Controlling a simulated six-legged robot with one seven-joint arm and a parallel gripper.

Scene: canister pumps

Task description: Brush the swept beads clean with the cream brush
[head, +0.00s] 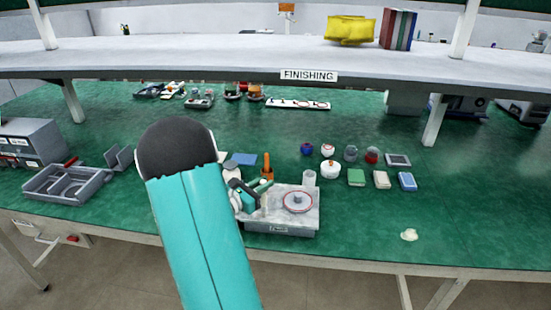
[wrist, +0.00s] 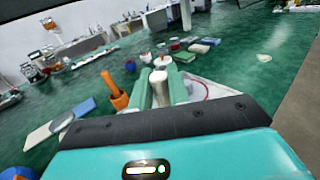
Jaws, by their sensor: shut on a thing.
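My gripper (head: 250,190) is over the left end of a grey fixture tray (head: 280,228), partly hidden by my arm in the head view. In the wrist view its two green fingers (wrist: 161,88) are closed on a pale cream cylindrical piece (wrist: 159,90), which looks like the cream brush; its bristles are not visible. A round disc with a red ring (head: 298,201) lies on the tray, right of my gripper; part of the ring shows in the wrist view (wrist: 205,90). I cannot make out separate beads. Whether the held piece touches anything is unclear.
An orange holder with an upright tool (head: 267,168) stands just behind the tray. A clear cup (head: 309,178) is at its back right corner. Small pots and green, cream and blue blocks (head: 356,178) stand further right. A cream lump (head: 409,235) lies on clear green mat.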

